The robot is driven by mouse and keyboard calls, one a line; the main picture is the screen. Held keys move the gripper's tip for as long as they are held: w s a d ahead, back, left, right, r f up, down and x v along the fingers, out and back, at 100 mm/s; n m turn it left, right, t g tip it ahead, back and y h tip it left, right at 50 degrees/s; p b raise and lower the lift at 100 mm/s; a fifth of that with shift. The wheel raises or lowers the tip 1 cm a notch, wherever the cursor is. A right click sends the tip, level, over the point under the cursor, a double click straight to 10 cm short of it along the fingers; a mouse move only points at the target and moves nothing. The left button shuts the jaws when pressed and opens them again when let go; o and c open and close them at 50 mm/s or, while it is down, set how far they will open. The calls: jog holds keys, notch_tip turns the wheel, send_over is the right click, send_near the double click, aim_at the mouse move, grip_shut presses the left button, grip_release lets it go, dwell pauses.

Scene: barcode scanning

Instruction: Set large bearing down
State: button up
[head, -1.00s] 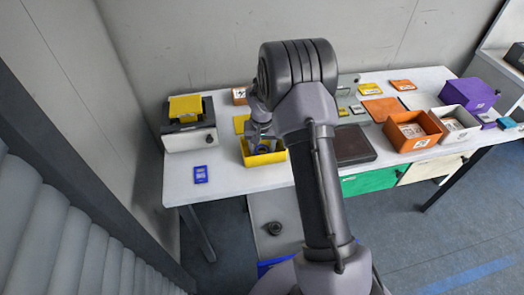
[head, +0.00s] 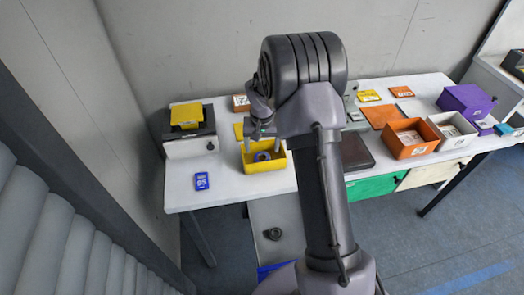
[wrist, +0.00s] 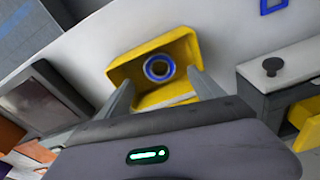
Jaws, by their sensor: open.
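The large bearing (wrist: 159,67), a ring with a blue band, lies in the yellow bin (wrist: 126,73) in the wrist view. In the head view the bearing (head: 262,156) shows inside the yellow bin (head: 265,167) on the white table. My gripper (head: 262,142) is above the bin. Its two fingers are spread apart and empty, and in the wrist view my gripper (wrist: 163,85) has one finger on each side of the bin opening, with the bearing between them and apart from both.
A printer-like box with a yellow top (head: 187,115) stands at the back left. An orange bin (head: 408,138), a white bin (head: 452,130) and a purple box (head: 466,99) stand at the right. A dark tray (head: 356,151) lies right of the bin.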

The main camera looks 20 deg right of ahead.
jog(key=s+a+r+t, duration=0.1)
jog(key=s+a+r, duration=0.2)
jog(key=r, duration=0.4)
jog(key=s+a+r+p, duration=0.1)
jog(key=s+a+r, duration=0.15)
jog(key=r, duration=0.55)
jog(key=s+a+r+t, duration=0.1)
jog(key=s+a+r, duration=0.25)
jog(key=r, duration=0.35)
jog(key=s+a+r+t+y, duration=0.1)
jog(key=s+a, duration=0.1)
jog(key=s, duration=0.4)
jog(key=s+a+r, duration=0.2)
jog(key=s+a, duration=0.1)
jog(key=s, duration=0.4)
jog(key=s+a+r+t+y, duration=0.1)
jog(key=s+a+r, duration=0.1)
jog(key=s, duration=0.5)
jog(key=shift+s+a+r+n+t+y, duration=0.25)
jog(key=shift+a+n+t+y, duration=0.05)
jog(key=shift+a, duration=0.2)
